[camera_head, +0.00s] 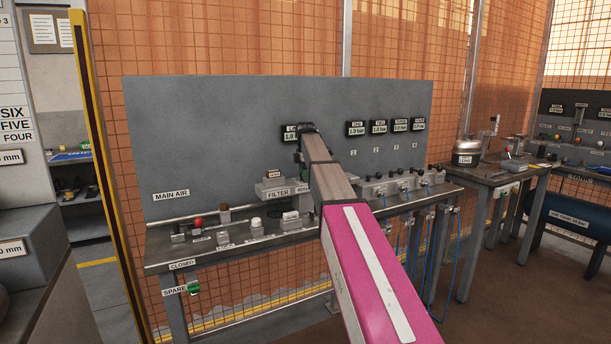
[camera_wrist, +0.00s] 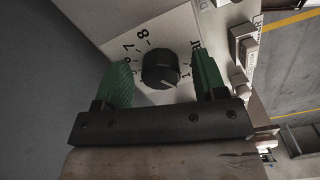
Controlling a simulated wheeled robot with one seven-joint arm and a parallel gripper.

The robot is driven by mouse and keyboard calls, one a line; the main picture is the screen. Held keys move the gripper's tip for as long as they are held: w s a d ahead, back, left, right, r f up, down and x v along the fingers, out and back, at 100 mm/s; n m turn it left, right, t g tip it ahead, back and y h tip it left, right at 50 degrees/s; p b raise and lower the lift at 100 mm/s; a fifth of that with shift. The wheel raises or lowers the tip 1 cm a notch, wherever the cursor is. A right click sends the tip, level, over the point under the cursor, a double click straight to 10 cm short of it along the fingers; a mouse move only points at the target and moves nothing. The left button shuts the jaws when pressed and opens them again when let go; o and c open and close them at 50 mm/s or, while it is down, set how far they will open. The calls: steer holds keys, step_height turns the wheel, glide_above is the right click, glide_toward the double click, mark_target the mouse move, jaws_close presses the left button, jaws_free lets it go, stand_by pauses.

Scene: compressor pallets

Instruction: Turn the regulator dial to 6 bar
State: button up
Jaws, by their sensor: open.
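The regulator dial (camera_wrist: 160,70) is a black round knob on a pale plate with printed numbers in the wrist view. The 7 and 8 show at its upper left and a 1 at its right. A light mark on the knob points to the lower right, near the 1. My gripper (camera_wrist: 162,76) is open, with one green finger on each side of the knob. Both fingers look apart from it. In the head view my arm hides the dial. A display (camera_head: 290,133) reading about 1.0 is partly covered by my arm.
Several small displays (camera_head: 378,127) reading 1.0 bar hang on the grey panel (camera_head: 220,130). The bench (camera_head: 160,255) carries a filter block (camera_head: 275,191), valves with coloured knobs and a manifold (camera_head: 400,185) at right.

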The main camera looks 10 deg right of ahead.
steer(key=shift+f, duration=0.1)
steer(key=c, duration=0.9)
steer(key=shift+c, duration=0.2)
